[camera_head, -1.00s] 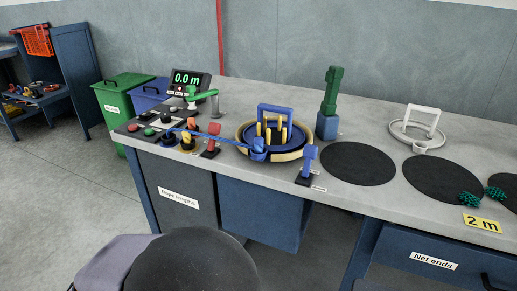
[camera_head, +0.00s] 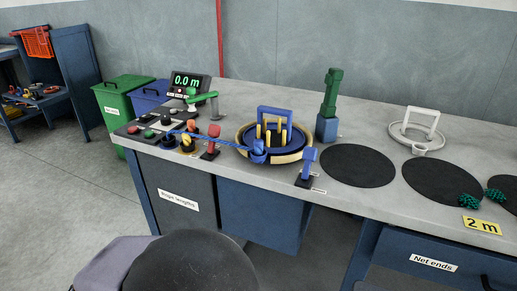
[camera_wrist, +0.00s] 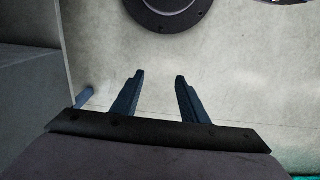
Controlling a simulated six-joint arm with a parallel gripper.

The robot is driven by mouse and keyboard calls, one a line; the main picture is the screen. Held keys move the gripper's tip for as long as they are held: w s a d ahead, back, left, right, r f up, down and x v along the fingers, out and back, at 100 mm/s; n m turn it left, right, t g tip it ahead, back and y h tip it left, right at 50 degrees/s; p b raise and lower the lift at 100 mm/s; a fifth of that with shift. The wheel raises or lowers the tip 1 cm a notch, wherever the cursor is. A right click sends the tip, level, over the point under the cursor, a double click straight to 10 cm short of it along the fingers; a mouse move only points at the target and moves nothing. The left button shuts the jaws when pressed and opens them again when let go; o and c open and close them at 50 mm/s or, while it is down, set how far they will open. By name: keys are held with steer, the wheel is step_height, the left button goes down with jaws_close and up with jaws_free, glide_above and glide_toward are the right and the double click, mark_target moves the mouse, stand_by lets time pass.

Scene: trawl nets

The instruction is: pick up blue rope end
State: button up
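A blue rope (camera_head: 222,142) runs in the head view from the black fittings at the table's left to a blue holder (camera_head: 258,151) at the front of a round reel. Its exact end is too small to tell apart from the holder. My gripper (camera_wrist: 160,76) shows in the wrist view, with two dark blue fingers apart and nothing between them. It is over a pale, bare surface, with no rope in that view. The fingers are not visible in the head view, where a dark rounded part of my arm fills the bottom.
The reel's tan rim (camera_head: 291,156) surrounds a blue disc and upright handle. A blue lever (camera_head: 308,163) stands right of it, a red one (camera_head: 211,146) left. A green-topped blue post (camera_head: 327,127) stands behind. Black discs (camera_head: 357,166) lie flat to the right.

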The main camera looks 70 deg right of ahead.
mark_target(258, 139)
steer(key=w+d+r+m+t+h+p, duration=0.2)
steer(key=w+d+r+m+p, duration=0.2)
steer(key=d+r+p, duration=0.75)
steer(key=w+d+r+m+t+h+p, duration=0.25)
steer(key=d+r+m+p, duration=0.5)
steer(key=p, duration=0.75)
steer(key=s+d+r+m+h+p, duration=0.1)
steer(key=s+d+r+h+p, duration=0.1)
steer(key=s+d+r+p, duration=0.3)
steer(key=s+d+r+m+g+h+p, duration=0.1)
steer(key=s+d+r+m+h+p, duration=0.1)
steer(key=s+d+r+p, duration=0.3)
steer(key=s+d+r+m+g+h+p, duration=0.1)
steer(key=s+d+r+p, duration=0.3)
steer(key=d, duration=0.6)
steer(key=shift+s+d+r+h+p, duration=0.4)
steer(key=shift+s+h+p, duration=0.2)
steer(key=shift+h+p, duration=0.15)
steer(key=shift+d, duration=0.1)
